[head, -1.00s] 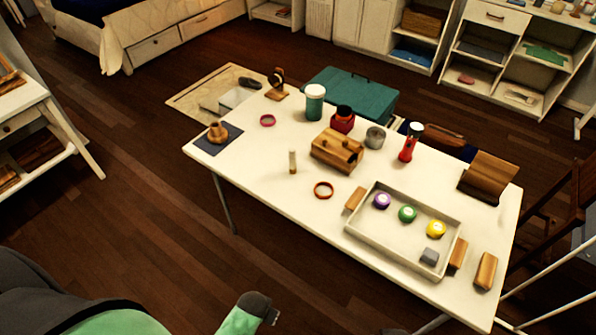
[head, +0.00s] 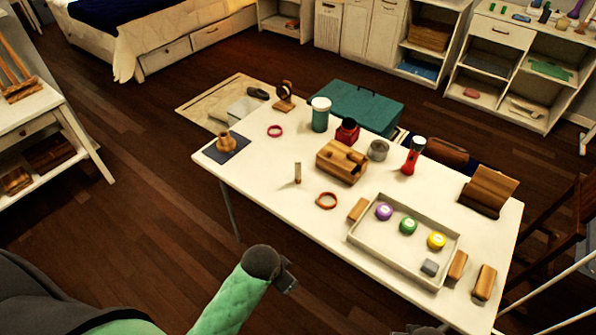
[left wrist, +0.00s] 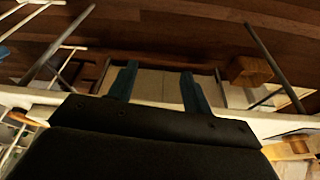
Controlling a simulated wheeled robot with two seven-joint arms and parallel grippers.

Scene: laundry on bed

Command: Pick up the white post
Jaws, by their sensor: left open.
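The white post (head: 297,172) is a small, slim, pale post standing upright on the white table (head: 262,208), left of the middle. My left gripper (head: 288,283) is at the end of the green-sleeved arm, off the table's front edge and well apart from the post. In the left wrist view, its two dark fingers (left wrist: 157,85) are spread apart with nothing between them. I cannot make out the post in that view.
A shallow tray (head: 378,250) with coloured round pieces is farther right. The table surface left of the post is mostly clear.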

